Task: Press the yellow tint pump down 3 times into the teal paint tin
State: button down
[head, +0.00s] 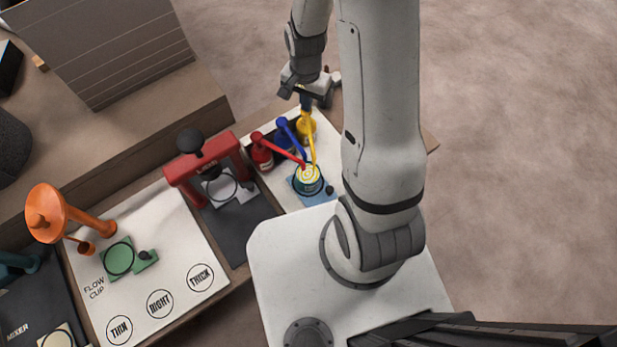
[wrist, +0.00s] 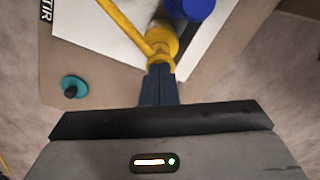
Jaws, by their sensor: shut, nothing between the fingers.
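The yellow tint pump (head: 306,129) stands at the back of the white board, its long spout reaching forward over the paint tin. In the wrist view the yellow pump (wrist: 160,42) is just beyond my fingertips. The teal paint tin (head: 308,179) sits on a blue holder, with yellow and white showing in its open top. My gripper (head: 306,104) is shut and empty, pointing down at the head of the yellow pump. In the wrist view the closed fingertips (wrist: 159,70) meet or overlap the pump head; I cannot tell whether they touch.
A blue pump (head: 284,137) and a red pump (head: 262,152) stand left of the yellow one, spouts also toward the tin. A red press frame (head: 207,165), orange funnel stand (head: 48,212) and green flow cup holder (head: 120,258) are further left. A teal knob (wrist: 74,87) lies near my gripper.

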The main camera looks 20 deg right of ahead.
jog(key=shift+f, duration=0.35)
jog(key=shift+r, duration=0.1)
jog(key=shift+r+p, duration=0.95)
jog(key=shift+r, duration=0.45)
notch_tip(320, 180, up, 6)
jog(key=p, duration=0.4)
